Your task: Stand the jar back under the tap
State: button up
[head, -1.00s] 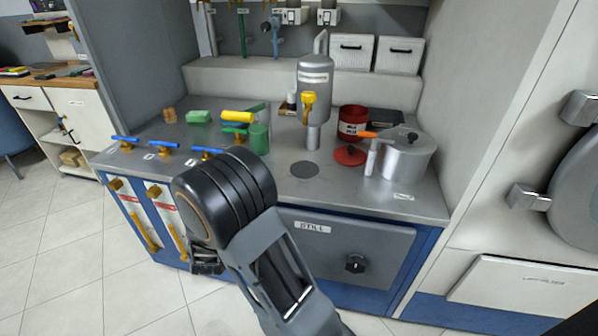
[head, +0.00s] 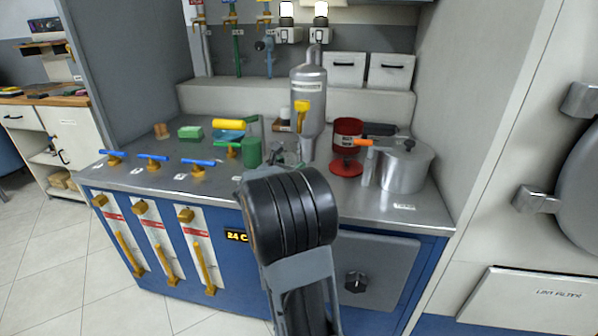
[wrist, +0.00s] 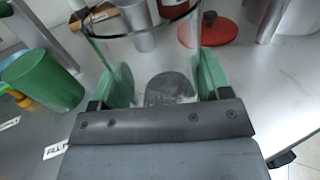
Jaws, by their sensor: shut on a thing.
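My gripper (wrist: 165,78) is shut on a clear glass jar (wrist: 128,62), one green pad on each side. The jar is upright with a dark rim. In the head view the jar (head: 285,156) shows only faintly, behind my wrist and just left of the tap's spout. The tap (head: 302,112) has a yellow handle and is on the grey metal still (head: 309,88). A dark round spot (wrist: 172,88) on the counter shows through the glass. I cannot tell whether the jar touches the counter.
A green cup (head: 252,153) stands to the left. A red tin (head: 347,135), a red lid (head: 346,168) and a metal pot (head: 405,168) stand to the right. Blue-handled valves (head: 152,160) line the counter's front left.

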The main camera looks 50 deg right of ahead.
jog(key=x, duration=0.5)
jog(key=shift+d, duration=0.25)
jog(key=shift+f+b, duration=0.8)
jog(key=shift+f, duration=0.9)
jog(key=shift+f, duration=0.15)
jog(key=o, duration=1)
jog(key=shift+o, duration=0.2)
